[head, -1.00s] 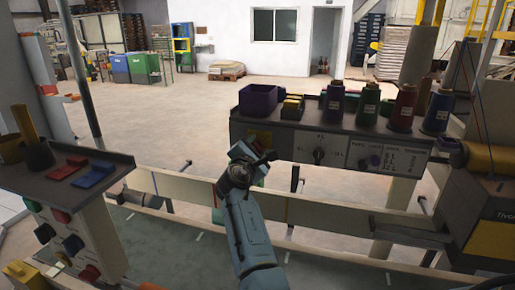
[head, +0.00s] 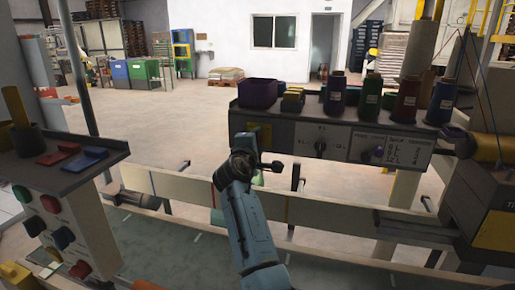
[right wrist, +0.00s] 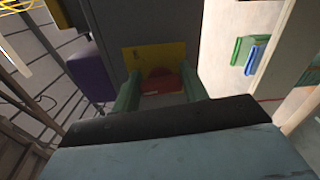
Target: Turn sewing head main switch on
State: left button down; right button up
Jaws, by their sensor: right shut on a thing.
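The main switch is a red knob (right wrist: 162,83) on a yellow plate (right wrist: 150,57), seen in the right wrist view. In the head view my right gripper (head: 254,150) is at the front of the box. I cannot make out the knob's marks or setting. My left gripper is not in view.
Thread spools (head: 372,98) and a purple bin (head: 258,93) stand on the control box. A black rotary knob (head: 320,147) is to the right on its face. A button panel (head: 55,225) stands at the left. A pale rail (head: 320,212) runs below the box.

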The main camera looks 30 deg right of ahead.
jog(key=shift+f+m+b, duration=0.25)
jog(key=shift+m+b, duration=0.1)
jog(key=shift+m, duration=0.15)
jog(key=m+b, duration=0.3)
jog(key=m, duration=0.1)
jog(key=shift+f+m, duration=0.1)
jog(key=shift+m, duration=0.2)
jog(key=shift+m+b, duration=0.8)
jog(key=shift+b, duration=0.05)
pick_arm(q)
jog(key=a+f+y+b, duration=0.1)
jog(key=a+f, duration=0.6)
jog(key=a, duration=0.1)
pick_arm(e)
jog(key=shift+a+m, duration=0.1)
jog(key=shift+m, duration=0.6)
jog(key=shift+w+m+b, duration=0.1)
jog(key=shift+m+b, duration=0.3)
jog(key=shift+m, duration=0.2)
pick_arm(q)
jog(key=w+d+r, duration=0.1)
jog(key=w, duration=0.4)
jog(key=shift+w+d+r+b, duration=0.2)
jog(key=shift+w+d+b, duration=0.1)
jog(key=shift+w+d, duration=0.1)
pick_arm(e)
jog(key=shift+m, duration=0.4)
jog(key=o, duration=1)
